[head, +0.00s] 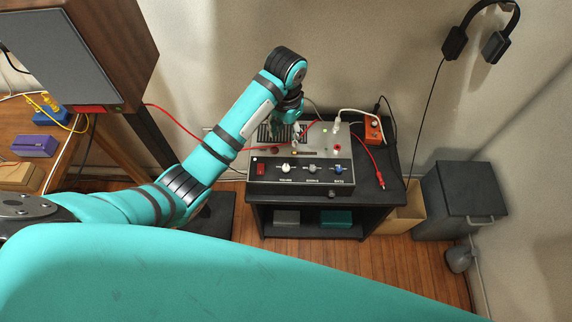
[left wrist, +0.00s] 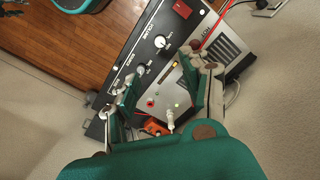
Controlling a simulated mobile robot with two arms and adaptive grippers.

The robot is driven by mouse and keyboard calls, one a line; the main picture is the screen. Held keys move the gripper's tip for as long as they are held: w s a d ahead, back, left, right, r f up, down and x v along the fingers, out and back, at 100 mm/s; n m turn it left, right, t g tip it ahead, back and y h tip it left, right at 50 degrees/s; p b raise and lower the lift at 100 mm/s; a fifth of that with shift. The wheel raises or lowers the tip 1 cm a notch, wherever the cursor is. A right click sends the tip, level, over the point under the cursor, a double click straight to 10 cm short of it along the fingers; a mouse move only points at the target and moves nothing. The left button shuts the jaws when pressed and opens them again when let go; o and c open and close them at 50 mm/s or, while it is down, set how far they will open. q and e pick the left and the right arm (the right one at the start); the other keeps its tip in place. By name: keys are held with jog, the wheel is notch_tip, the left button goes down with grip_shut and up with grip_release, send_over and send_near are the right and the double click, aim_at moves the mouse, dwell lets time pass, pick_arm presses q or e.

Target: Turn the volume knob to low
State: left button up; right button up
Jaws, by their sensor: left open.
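A grey amplifier box (head: 262,187) with a black front panel sits on a small black stand. Its panel has a red switch at the left, then a white knob (head: 286,168), a grey knob (head: 312,169) and a blue knob (head: 339,170). The label under the white knob appears to read volume, but it is small. The white knob also shows in the left wrist view (left wrist: 162,42). My left gripper (head: 298,118) is above the box's top, behind the knobs. In the left wrist view its fingers (left wrist: 158,78) are spread and empty, apart from the knobs. My right gripper is not visible.
Red cables and a white plug (head: 337,124) stand on the box's top. An orange box (head: 373,130) is at its right on the black stand (head: 387,188). A dark grey bin (head: 460,200) stands farther right, and a wooden table with a large cabinet is at the left.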

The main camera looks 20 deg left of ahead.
aim_at(286, 167)
pick_arm(q)
notch_tip(286, 167, down, 17)
jog(key=shift+f, duration=0.15)
dwell(0.4)
grip_shut()
